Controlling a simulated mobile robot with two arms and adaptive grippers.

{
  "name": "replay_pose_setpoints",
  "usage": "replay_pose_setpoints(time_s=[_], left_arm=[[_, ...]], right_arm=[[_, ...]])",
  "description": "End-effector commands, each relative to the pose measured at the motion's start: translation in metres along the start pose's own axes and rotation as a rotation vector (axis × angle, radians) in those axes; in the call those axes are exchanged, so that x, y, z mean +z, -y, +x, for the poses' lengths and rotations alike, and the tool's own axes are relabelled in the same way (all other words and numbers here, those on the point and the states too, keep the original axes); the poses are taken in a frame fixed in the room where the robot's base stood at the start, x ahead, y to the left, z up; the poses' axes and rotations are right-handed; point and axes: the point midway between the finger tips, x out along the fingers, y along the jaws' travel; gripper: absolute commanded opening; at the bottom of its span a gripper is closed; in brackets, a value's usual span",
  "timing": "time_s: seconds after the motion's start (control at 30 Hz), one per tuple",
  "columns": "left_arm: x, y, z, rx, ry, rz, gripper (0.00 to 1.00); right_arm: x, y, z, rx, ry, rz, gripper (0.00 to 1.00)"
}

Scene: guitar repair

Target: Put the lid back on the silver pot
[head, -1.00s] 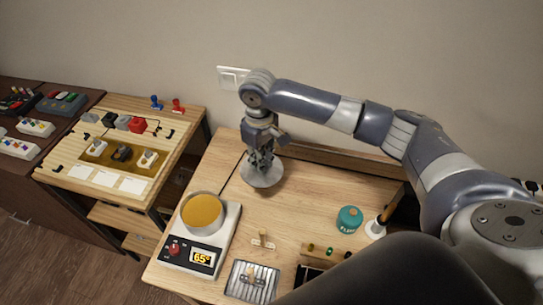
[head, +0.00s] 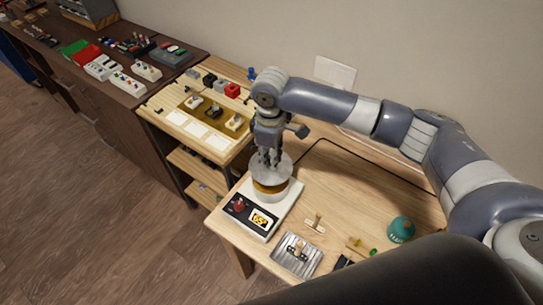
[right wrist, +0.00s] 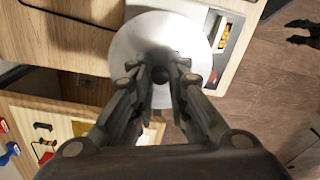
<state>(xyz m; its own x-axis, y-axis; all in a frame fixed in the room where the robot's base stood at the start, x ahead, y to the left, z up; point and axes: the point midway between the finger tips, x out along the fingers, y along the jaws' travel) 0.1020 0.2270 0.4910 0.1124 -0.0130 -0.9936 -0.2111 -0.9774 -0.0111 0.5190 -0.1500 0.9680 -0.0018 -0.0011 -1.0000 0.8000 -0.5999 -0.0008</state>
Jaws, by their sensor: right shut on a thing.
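The silver pot (head: 268,196) stands on the white hot plate (head: 288,208) at the left front of the light wooden table, with amber contents showing. The round silver lid (head: 285,166) is over the pot, and a strip of amber shows below its near edge. Whether the lid touches the rim anywhere I cannot tell. My right gripper (head: 270,158) points down and is shut on the lid's knob. In the right wrist view the dark knob (right wrist: 160,75) is between the fingers, above the lid (right wrist: 150,35), which hides the pot. My left gripper is not in view.
A teal container (head: 401,229) stands at the right of the table. A ridged metal tray (head: 297,256) and a small wooden piece (head: 315,224) lie in front. A wooden stand with switches (head: 205,112) is behind left. The table behind the pot is mostly clear.

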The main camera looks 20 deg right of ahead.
Motion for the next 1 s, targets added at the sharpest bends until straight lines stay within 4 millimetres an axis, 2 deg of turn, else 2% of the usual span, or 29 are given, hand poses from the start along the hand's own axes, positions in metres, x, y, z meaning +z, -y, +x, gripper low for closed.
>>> replay_pose_setpoints(time_s=[0.03, 0.33, 0.6, 1.0], left_arm=[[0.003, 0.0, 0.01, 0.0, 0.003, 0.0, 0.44], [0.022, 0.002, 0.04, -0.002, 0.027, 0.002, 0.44], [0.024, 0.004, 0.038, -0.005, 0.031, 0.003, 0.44], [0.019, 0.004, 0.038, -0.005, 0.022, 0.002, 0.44]], right_arm=[[0.0, 0.0, 0.009, 0.001, 0.0, 0.0, 0.0], [0.0, 0.0, 0.031, 0.001, -0.001, 0.001, 0.0], [0.0, 0.0, 0.047, -0.001, -0.001, 0.001, 0.0], [-0.001, 0.0, 0.05, 0.0, -0.001, 0.001, 0.0]])
